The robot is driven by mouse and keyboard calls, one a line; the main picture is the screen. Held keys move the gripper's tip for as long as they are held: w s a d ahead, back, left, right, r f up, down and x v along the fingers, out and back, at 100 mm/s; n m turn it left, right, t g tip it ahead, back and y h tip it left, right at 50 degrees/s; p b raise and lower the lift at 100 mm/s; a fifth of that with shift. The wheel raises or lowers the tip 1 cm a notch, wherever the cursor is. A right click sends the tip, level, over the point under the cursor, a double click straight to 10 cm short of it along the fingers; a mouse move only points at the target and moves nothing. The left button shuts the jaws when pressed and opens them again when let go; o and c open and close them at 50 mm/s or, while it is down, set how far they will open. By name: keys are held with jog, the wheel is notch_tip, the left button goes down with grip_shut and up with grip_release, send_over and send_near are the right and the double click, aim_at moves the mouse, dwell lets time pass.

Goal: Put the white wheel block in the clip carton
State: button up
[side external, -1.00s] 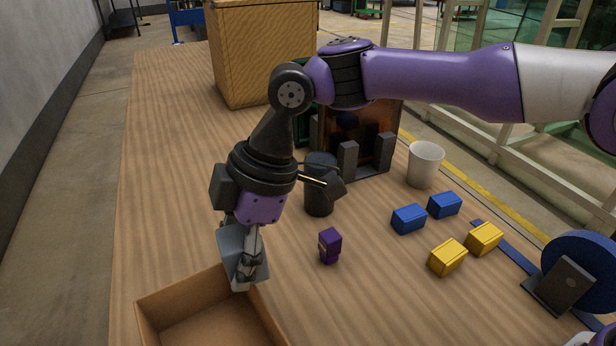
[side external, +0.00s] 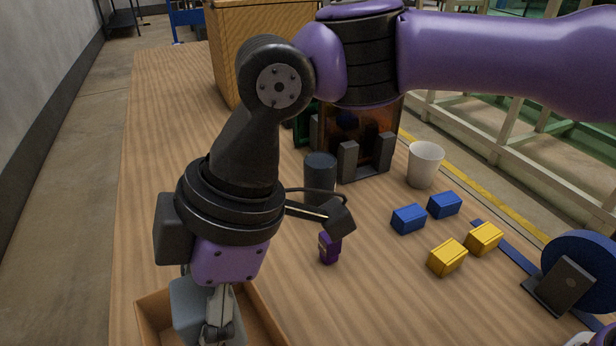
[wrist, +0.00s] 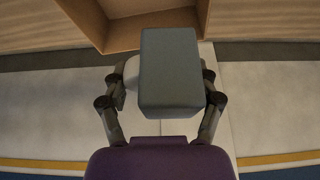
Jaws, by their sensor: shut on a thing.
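In the wrist view the block (wrist: 170,75) looks grey and hides much of the space between the fingers. A whitish rounded part shows at its left edge. The clip carton (side external: 262,310), an open brown box, stands at the front left. My gripper and the block are in front of part of the carton in the side view; their height over it is hard to tell. The carton (wrist: 150,32) shows at the top of the wrist view.
A small purple block (side external: 330,248) stands right of the carton. A dark cylinder (side external: 320,178), a white cup (side external: 424,165) and a dark rack (side external: 365,165) stand behind. Blue blocks (side external: 408,219) and yellow blocks (side external: 446,257) lie to the right. A large wooden box (side external: 240,60) stands at the back.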

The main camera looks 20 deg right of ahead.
jog(key=f, duration=0.3)
jog(key=w+a+f, duration=0.1)
jog(key=f, duration=0.3)
jog(key=w+f, duration=0.1)
jog(key=f, duration=0.2)
jog(key=shift+w+a+f, duration=0.15)
jog(key=shift+w+f, duration=0.05)
jog(key=shift+w, duration=0.05)
jog(key=shift+f, duration=2.05)
jog(key=shift+f, duration=0.1)
jog(key=o, duration=1.3)
